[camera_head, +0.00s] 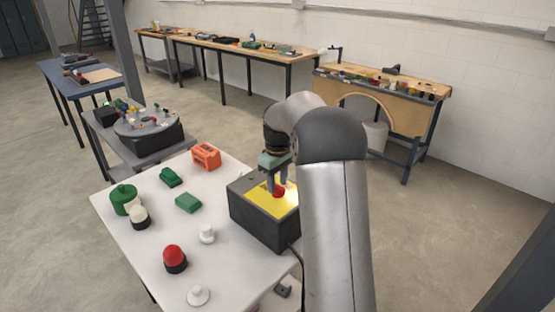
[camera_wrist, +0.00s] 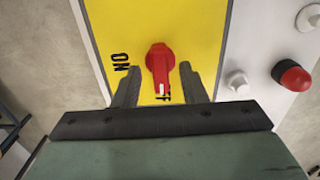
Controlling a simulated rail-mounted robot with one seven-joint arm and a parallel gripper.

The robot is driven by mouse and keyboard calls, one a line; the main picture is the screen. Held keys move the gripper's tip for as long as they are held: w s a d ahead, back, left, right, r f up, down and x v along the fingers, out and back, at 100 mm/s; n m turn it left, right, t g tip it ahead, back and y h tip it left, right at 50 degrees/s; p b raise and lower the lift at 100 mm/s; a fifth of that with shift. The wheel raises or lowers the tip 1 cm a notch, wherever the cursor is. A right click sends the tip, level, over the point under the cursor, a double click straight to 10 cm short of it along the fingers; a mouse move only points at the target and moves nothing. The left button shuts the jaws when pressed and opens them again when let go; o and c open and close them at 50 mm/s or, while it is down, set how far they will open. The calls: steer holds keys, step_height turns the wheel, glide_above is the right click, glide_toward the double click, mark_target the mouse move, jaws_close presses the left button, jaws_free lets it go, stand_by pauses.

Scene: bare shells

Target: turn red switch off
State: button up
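The red switch (camera_wrist: 159,62) is a rotary knob on the yellow top of a dark box (camera_head: 262,228). It also shows in the head view (camera_head: 279,192). In the wrist view, the knob's white mark points down toward my gripper's base, beside a partly hidden label ending in "F". The word "ON" (camera_wrist: 121,61) stands to the knob's left. My gripper (camera_wrist: 160,67) is open, with one finger on each side of the knob and a visible gap on both sides. In the head view my gripper (camera_head: 277,185) points down at the knob.
The white table (camera_head: 150,240) also holds a red push button (camera_head: 174,256), white knobs (camera_head: 207,234), green pieces (camera_head: 188,203) and an orange block (camera_head: 206,156), left of the box. A grey table with a round plate (camera_head: 146,124) stands behind. Workbenches line the wall.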

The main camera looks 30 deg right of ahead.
mark_target(277, 186)
step_height(277, 186, up, 16)
steer(key=shift+r, duration=0.25)
stand_by(0.5)
steer(key=s+a+f+m, duration=0.2)
steer(key=s+a+f, duration=0.2)
steer(key=s+a, duration=0.9)
steer(key=s+a+f, duration=0.1)
steer(key=s+f, duration=0.3)
steer(key=s, duration=0.2)
steer(key=s+a+f+m, duration=0.1)
steer(key=s+a+f, duration=0.1)
steer(key=s, duration=0.5)
steer(key=s+a+f+m, duration=0.1)
steer(key=s+f, duration=0.4)
steer(key=s, duration=0.2)
steer(key=shift+s+a+f, duration=0.15)
steer(key=shift+a+f, duration=0.1)
steer(key=shift+f, duration=0.05)
